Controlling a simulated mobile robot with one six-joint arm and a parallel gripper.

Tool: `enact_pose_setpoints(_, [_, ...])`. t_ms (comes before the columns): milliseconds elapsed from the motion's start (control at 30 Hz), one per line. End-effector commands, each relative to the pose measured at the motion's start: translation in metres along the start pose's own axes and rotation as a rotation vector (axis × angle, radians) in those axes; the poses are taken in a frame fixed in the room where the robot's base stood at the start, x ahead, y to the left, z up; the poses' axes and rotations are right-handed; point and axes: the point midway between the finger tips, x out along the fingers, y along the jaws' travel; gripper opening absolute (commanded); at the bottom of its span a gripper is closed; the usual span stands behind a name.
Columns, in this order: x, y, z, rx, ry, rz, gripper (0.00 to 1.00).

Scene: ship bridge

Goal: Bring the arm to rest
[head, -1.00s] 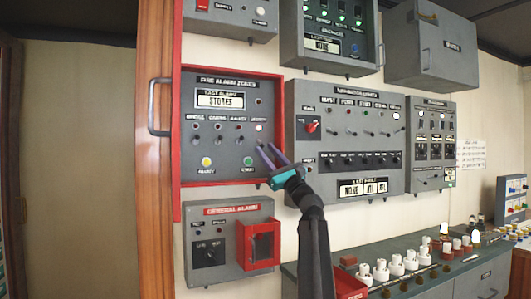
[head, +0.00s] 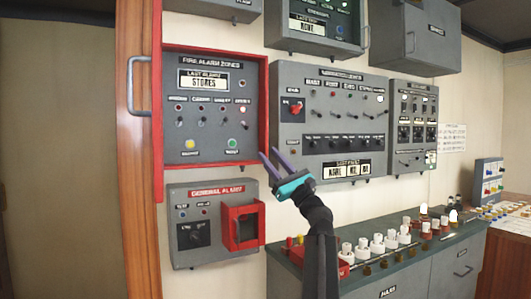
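My arm rises from the bottom of the head view. My gripper (head: 269,153), with two purple fingers on a teal body, points up and left. The fingers are apart with nothing between them. In the picture their tips overlap the right red edge of the fire alarm zones panel (head: 208,122); I cannot tell whether they touch it. That panel's display reads "STORES", and its rightmost small lamp (head: 242,107) looks red. Yellow (head: 190,144) and green (head: 232,143) buttons sit below.
The grey navigation panel (head: 330,115) is right of the gripper. The general alarm box (head: 190,213) with a red open cover (head: 240,227) is below left. A green-topped counter (head: 400,258) holds several white and red items. More grey boxes (head: 415,35) hang above.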

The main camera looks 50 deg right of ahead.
Motion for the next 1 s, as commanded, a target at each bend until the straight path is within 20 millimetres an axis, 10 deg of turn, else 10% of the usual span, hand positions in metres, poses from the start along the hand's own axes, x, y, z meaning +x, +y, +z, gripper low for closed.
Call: enact_pose_setpoints(1000, [0.004, -0.005, 0.016, 0.0, -0.001, 0.0, 0.32])
